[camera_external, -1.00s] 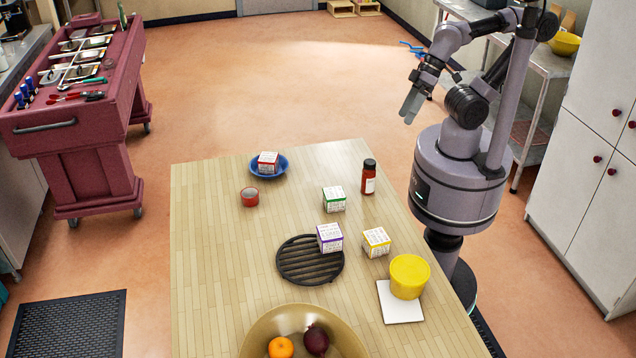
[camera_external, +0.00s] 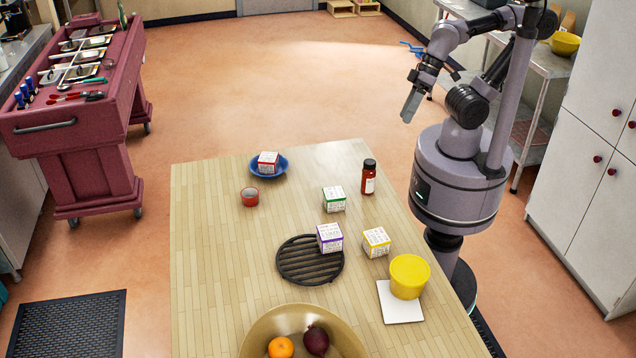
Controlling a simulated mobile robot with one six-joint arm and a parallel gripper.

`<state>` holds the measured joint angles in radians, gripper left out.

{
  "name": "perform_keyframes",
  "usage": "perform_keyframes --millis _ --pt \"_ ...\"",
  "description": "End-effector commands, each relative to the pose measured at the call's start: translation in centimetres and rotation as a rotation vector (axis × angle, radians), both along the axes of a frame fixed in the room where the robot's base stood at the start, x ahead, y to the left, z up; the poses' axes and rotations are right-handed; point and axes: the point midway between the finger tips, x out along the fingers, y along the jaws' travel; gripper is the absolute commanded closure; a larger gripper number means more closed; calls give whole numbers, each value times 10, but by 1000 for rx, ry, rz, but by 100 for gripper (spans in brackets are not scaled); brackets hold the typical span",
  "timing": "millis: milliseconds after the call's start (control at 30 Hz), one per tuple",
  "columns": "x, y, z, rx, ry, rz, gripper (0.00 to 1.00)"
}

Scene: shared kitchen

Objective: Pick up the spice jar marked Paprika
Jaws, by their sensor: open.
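A small jar with red contents, a black lid and a white label (camera_external: 369,178) stands upright near the table's right edge. Its label is too small to read, so I cannot tell whether it says Paprika. My gripper (camera_external: 408,115) is in the air up and to the right of this jar, pointing down, with nothing seen in it. It is apart from everything on the wooden table (camera_external: 215,270).
Boxes with green (camera_external: 334,199), purple (camera_external: 329,238) and yellow (camera_external: 376,242) edges stand near the jar. A red-edged box (camera_external: 268,163) sits in a blue bowl (camera_external: 282,172). A black trivet (camera_external: 296,270), yellow tub (camera_external: 409,277) and fruit bowl (camera_external: 257,334) are nearer the front.

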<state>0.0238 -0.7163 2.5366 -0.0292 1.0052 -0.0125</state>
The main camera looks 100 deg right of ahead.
Motion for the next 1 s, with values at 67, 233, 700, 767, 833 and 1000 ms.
perform_keyframes --millis 67,233,700,767,833,1000 --pt "8 -5 -3 30 129 -32 40" --pt "39 -23 -21 244 591 -145 40" --pt "132 -130 -137 1346 1329 -448 40" --pt "134 -135 -145 1401 1340 -459 40" --pt "136 -132 -149 1430 1347 -464 40" --pt "133 -85 -151 1429 1350 -463 40"
